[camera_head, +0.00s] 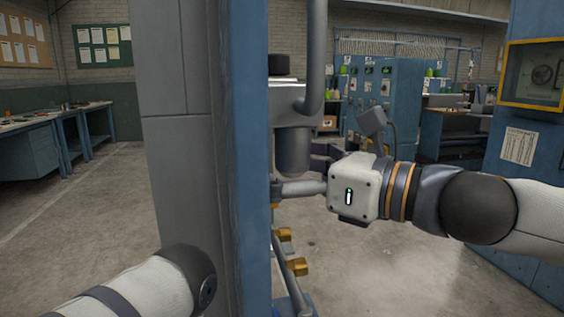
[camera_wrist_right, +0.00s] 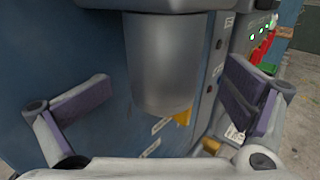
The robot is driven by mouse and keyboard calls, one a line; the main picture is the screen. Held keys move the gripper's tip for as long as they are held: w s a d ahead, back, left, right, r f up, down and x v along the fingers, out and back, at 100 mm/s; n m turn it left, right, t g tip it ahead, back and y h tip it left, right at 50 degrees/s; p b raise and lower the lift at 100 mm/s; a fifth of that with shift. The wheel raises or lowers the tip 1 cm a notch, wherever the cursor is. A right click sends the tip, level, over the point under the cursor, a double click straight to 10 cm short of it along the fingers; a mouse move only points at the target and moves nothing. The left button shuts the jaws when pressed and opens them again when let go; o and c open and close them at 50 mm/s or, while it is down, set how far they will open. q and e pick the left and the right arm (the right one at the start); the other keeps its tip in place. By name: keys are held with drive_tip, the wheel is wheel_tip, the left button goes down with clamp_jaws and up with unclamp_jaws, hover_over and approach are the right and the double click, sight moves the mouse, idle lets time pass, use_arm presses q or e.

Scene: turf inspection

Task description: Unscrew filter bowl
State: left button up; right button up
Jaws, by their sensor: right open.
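The filter bowl (camera_head: 292,150) is a dark grey cylinder hanging under a grey housing (camera_head: 296,100), just right of a blue post. In the right wrist view the bowl (camera_wrist_right: 165,60) hangs upright in the middle, its rounded lower end showing. My right gripper (camera_head: 318,155) is at the bowl's right side in the head view, its fingers partly hidden. In the wrist view my right gripper (camera_wrist_right: 170,78) is open, with one purple-padded finger on each side of the bowl and a gap to both. My left forearm shows at the lower left; its gripper is out of view.
A blue and grey post (camera_head: 250,200) stands close in front and hides part of the housing. Pipes with brass fittings (camera_head: 297,266) lie below the bowl. A blue cabinet (camera_head: 530,150) stands at the right. Workbenches (camera_head: 50,140) line the far left; the floor between is clear.

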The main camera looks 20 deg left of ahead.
sight(280, 144)
drive_tip(key=n+g, duration=0.2)
drive_tip(key=g, duration=0.1)
drive_tip(key=shift+a+y, duration=0.1)
drive_tip(key=shift+y, duration=0.2)
drive_tip(key=shift+f+n+g+b, duration=0.1)
drive_tip(key=shift+n+g+b, duration=0.25)
drive_tip(key=shift+g, duration=0.25)
drive_tip(key=n+g, duration=0.1)
drive_tip(key=g+b, duration=0.1)
drive_tip(key=n+g, duration=0.1)
drive_tip(key=g, duration=0.1)
drive_tip(key=shift+f+n+b, duration=0.25)
drive_tip(key=shift+n+b, duration=0.1)
drive_tip(key=shift+s+r+n+g+h+b, duration=0.1)
drive_tip(key=shift+s+n+g+h+b, duration=0.1)
drive_tip(key=shift+n+g+h+b, duration=0.65)
drive_tip(key=shift+s+r+g+y, duration=0.1)
drive_tip(key=shift+g+y, duration=0.15)
drive_tip(key=shift+g, duration=0.3)
drive_tip(key=shift+s+r+p, duration=0.1)
drive_tip(key=shift+r+p, duration=0.95)
drive_tip(key=shift+r, duration=0.8)
use_arm(q)
drive_tip(key=shift+s+f+g, duration=0.5)
drive_tip(key=shift+s+f, duration=0.55)
drive_tip(key=shift+f, duration=0.05)
use_arm(e)
drive_tip(key=shift+f, duration=0.1)
